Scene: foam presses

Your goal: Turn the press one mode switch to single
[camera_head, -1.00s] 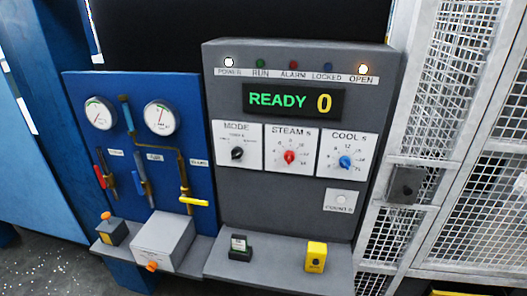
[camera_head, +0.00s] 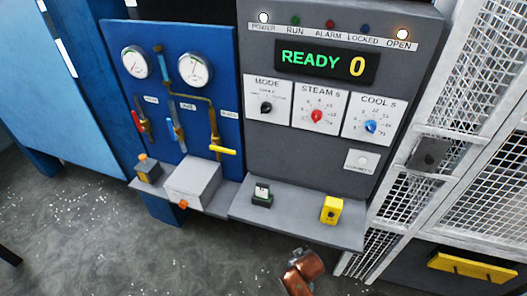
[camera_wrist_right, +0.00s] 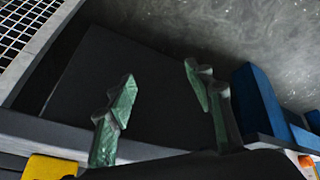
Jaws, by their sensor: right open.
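The press one mode switch is a small black knob (camera_head: 266,107) on a white plate headed MODE (camera_head: 267,92), at the left of a row of three dials on the grey console. Its small position labels are too small to read, and I cannot tell which one it points at. My right gripper (camera_wrist_right: 163,92) shows in the right wrist view with its green-padded fingers spread apart and nothing between them. The mode switch is not visible in that view. A copper-brown part (camera_head: 303,272) of my right arm shows at the bottom of the head view, below the console. My left gripper is not visible.
Red STEAM (camera_head: 316,116) and blue COOL (camera_head: 370,126) knobs sit right of the switch. A shelf juts out below, bearing a yellow box (camera_head: 331,209). Wire mesh (camera_head: 480,65) stands at the right.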

